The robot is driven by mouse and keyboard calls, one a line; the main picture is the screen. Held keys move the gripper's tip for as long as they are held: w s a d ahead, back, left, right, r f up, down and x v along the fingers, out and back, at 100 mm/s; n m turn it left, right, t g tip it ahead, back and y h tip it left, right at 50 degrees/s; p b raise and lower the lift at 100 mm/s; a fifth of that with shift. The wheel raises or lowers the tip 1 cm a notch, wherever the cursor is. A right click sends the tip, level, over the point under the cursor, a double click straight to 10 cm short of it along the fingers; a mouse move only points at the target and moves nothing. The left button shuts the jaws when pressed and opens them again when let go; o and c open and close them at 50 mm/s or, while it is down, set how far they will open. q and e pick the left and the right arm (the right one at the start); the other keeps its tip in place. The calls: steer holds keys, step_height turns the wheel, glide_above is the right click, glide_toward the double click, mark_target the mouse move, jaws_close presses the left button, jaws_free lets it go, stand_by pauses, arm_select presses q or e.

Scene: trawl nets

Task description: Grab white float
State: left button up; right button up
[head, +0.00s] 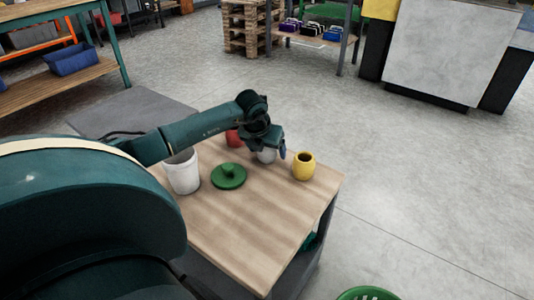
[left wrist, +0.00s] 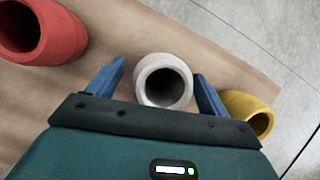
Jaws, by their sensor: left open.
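The white float (head: 266,156) stands on the wooden tabletop (head: 265,220), partly hidden behind my left gripper (head: 270,148) in the head view. In the left wrist view the white float (left wrist: 163,61) shows as a pale ring with a dark hole. It sits between the two blue fingers of my left gripper (left wrist: 160,72). The fingers are spread, with a small gap to the float on the left side; on the right side the finger is very close, and I cannot tell if it touches. My right gripper is not in view.
A yellow float (head: 303,167) stands right of the white one, close to the right finger. A red float (head: 234,138) stands to the left. A green knobbed disc (head: 228,177) and a white pot (head: 183,173) are nearer. The tabletop's near part is clear.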

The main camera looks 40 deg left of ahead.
arm_select(q)
steer(key=shift+w+f, duration=0.1)
steer(key=c, duration=1.1)
steer(key=shift+o, duration=0.2)
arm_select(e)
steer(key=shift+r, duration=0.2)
